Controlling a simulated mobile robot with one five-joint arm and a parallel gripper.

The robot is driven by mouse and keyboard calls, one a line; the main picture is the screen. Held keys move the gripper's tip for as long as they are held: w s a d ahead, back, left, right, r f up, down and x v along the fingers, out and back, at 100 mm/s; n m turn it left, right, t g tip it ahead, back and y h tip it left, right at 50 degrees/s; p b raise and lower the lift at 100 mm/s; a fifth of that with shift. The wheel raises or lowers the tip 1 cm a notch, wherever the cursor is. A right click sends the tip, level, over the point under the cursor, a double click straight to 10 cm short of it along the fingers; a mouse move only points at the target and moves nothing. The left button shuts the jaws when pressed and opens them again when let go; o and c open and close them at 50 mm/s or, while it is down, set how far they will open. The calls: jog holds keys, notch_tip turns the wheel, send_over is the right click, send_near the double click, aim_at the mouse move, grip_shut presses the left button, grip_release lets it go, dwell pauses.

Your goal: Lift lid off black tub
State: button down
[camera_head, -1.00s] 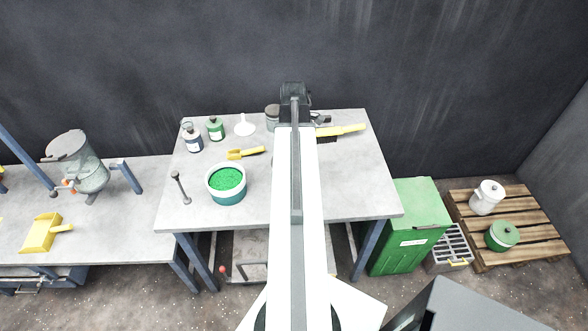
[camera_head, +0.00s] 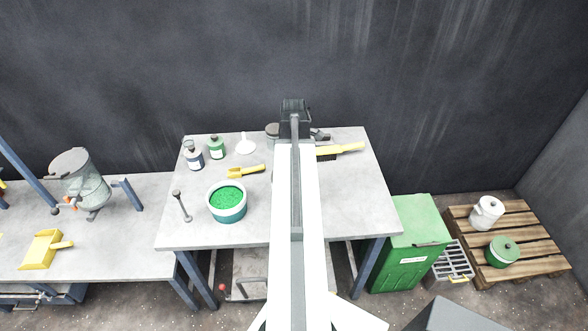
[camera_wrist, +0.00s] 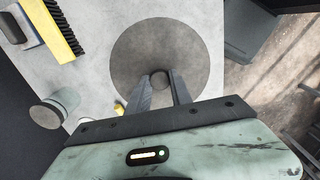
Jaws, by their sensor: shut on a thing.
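A round grey lid (camera_wrist: 130,45) with a small knob (camera_wrist: 160,80) fills the middle of the wrist view. My gripper (camera_wrist: 160,84) has one finger on each side of the knob and is shut on it. The lid is seen from above. The black tub is not visible, and I cannot tell whether the lid rests on it or is clear of it. In the head view my own arm hides the gripper and the lid.
On the table (camera_head: 345,215) stand a bowl of green grains (camera_head: 228,205), a yellow scoop (camera_head: 245,171), bottles (camera_head: 193,155) and a yellow brush (camera_head: 340,150). The brush (camera_wrist: 60,25) and a lidded jar (camera_wrist: 55,108) lie left in the wrist view. A green bin (camera_head: 408,250) stands right.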

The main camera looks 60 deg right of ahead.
notch_tip(320, 180, up, 11)
jog(key=p, duration=0.9)
jog(key=shift+f, duration=0.15)
